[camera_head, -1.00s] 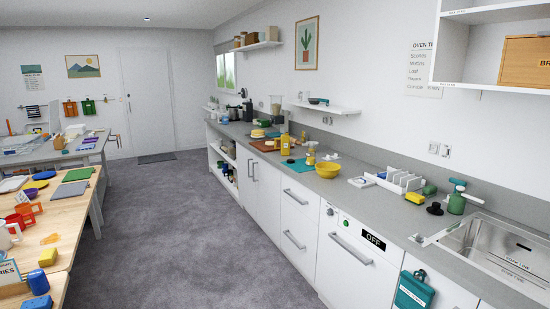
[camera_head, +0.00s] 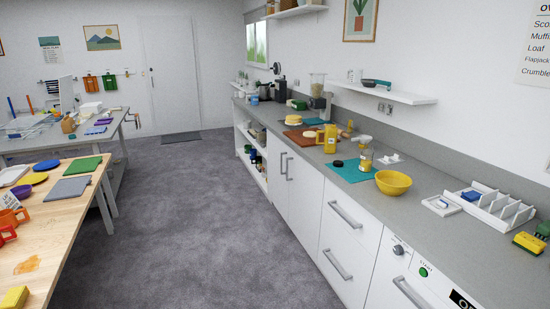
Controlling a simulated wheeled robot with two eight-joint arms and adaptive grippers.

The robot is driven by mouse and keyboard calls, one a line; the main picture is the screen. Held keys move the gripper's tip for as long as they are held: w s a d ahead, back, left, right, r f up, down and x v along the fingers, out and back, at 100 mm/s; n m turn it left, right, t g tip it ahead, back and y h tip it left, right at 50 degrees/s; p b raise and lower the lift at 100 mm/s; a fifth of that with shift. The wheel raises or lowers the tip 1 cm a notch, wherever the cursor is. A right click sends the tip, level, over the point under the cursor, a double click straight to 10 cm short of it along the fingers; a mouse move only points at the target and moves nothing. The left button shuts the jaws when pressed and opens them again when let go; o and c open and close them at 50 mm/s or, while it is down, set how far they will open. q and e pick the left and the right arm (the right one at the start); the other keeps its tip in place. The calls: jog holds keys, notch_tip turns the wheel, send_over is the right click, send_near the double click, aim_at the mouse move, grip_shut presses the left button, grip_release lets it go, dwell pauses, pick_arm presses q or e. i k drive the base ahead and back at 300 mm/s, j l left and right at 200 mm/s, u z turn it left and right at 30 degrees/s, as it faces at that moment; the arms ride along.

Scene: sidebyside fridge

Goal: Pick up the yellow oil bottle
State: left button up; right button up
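A yellow container (camera_head: 327,139) with a pale marking stands upright on the right counter, beside the brown board; it could be the yellow oil bottle, but it is too small to be sure. A clear jar or bottle with yellowish contents (camera_head: 366,159) stands near the teal mat, to the right of the yellow container. Neither of my grippers is in view, and nothing is seen touching either container.
The right counter (camera_head: 434,181) also holds a teal mat (camera_head: 346,173), a yellow bowl (camera_head: 393,183) and a white rack (camera_head: 497,206). A wall shelf (camera_head: 385,93) hangs above. A wooden table (camera_head: 62,227) stands left. The grey floor (camera_head: 205,220) between is clear.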

aim_at(331, 132)
jog(key=i+z, duration=0.1)
jog(key=i, duration=0.5)
jog(key=i+j+z, duration=0.15)
jog(key=i, duration=0.4)
jog(key=i+j+z, duration=0.1)
jog(key=i, duration=0.5)
